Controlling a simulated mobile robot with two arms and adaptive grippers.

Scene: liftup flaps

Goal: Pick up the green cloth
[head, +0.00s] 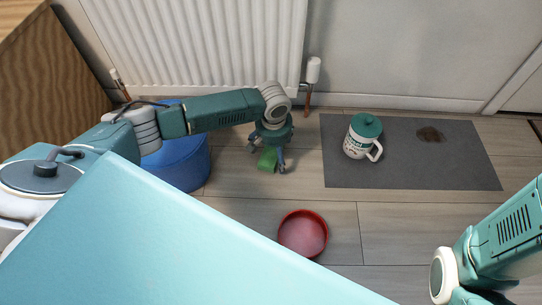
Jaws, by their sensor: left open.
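The green cloth (266,160) is a small crumpled piece lying on the wooden floor, left of the grey mat. My left gripper (267,162) points down right over it, with its fingers open on either side. Part of the cloth is hidden behind the fingers, and I cannot tell if they touch it. My right arm comes in at the lower right; its gripper is cut off by the bottom edge of the view.
A blue round container (182,163) stands left of the cloth. A red bowl (302,234) sits on the floor nearer to me. A white mug with a green lid (363,137) stands on the grey mat (400,172), near a dark stain. A radiator (205,45) lines the wall behind.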

